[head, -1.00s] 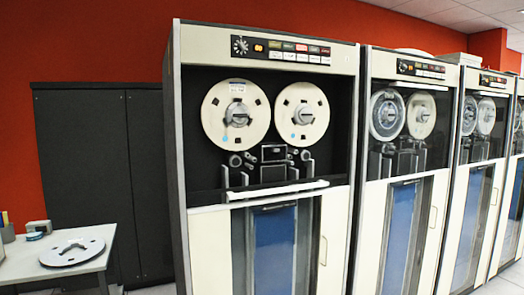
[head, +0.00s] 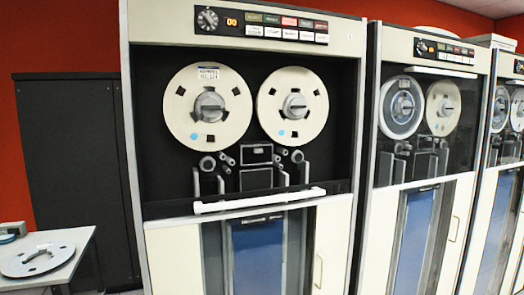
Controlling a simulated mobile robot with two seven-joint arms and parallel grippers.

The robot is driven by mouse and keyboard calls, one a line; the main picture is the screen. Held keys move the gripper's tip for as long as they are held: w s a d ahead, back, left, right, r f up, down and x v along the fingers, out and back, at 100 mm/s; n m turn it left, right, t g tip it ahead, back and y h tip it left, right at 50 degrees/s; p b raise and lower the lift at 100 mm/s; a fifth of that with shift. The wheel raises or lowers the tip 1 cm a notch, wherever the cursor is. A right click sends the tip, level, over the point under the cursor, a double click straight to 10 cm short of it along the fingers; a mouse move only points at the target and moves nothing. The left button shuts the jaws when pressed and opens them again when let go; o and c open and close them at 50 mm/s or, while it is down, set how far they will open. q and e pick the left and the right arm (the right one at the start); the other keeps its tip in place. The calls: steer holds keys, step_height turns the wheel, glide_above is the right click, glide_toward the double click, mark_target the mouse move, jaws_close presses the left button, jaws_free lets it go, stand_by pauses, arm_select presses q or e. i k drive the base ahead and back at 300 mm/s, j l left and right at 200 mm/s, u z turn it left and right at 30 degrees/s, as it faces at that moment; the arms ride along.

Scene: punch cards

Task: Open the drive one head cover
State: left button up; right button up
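The nearest tape drive (head: 340,35) stands in the middle of the head view. Two white reels sit in its dark upper bay, the left reel (head: 180,100) with a small label and the right reel (head: 315,110). Between and below them is a small dark block with a lighter edge (head: 257,153), which looks like the head cover; I cannot tell whether it is open or shut. A white bar (head: 260,199) runs across the bottom of the bay. Neither of my grippers is in view.
More tape drives (head: 388,45) stand in a row to the right. A dark cabinet (head: 70,170) is behind at the left.

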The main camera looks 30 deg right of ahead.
mark_target(260, 154)
steer(key=i+l, duration=0.1)
steer(key=l, duration=0.3)
steer(key=i+l, duration=0.1)
steer(key=l, duration=0.35)
steer(key=i+l+u, duration=0.1)
steer(key=l, duration=0.3)
steer(key=i+l, duration=0.1)
steer(key=l, duration=0.35)
steer(key=i+l, duration=0.1)
steer(key=l, duration=0.3)
